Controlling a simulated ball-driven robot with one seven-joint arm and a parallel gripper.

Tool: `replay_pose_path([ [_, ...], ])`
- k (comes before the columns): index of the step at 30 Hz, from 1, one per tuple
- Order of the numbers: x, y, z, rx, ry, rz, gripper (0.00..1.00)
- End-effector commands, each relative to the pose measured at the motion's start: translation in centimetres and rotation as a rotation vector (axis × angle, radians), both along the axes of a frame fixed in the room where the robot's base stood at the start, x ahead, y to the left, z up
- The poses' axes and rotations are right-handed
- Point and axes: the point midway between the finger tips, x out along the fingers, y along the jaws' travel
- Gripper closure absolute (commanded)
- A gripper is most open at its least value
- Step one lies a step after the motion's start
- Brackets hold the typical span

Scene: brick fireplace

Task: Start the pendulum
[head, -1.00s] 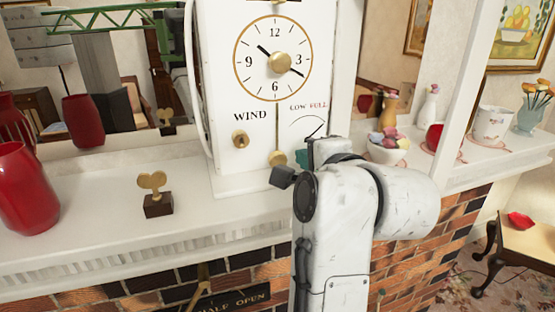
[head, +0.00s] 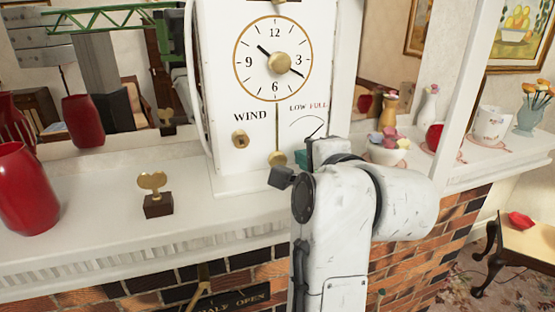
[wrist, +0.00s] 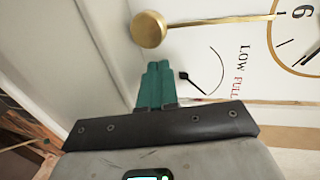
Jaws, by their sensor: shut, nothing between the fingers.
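The white clock (head: 226,97) stands on the mantel. Its pendulum is a thin gold rod with a round gold bob (head: 277,158), hanging straight down below the dial in the head view. In the wrist view the bob (wrist: 149,29) lies just beyond my fingertips, with a small gap between them in the picture. My gripper (wrist: 158,66) has teal fingers, shut and empty. In the head view my gripper (head: 301,157) is just right of the bob, partly hidden by my own arm. I cannot tell its exact depth from the clock.
A brass key on a dark block (head: 158,205) stands on the mantel (head: 105,235), left of the clock. A red vase (head: 27,190) is at far left. A flower bowl (head: 387,155) and cups stand right. The mantel between key and clock is clear.

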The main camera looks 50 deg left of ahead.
Motion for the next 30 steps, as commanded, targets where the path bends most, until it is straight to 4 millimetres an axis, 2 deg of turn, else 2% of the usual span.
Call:
replay_pose_path([
  [30, -2.6, 1.1, 0.0, 0.000, -0.001, 0.001, 1.00],
])
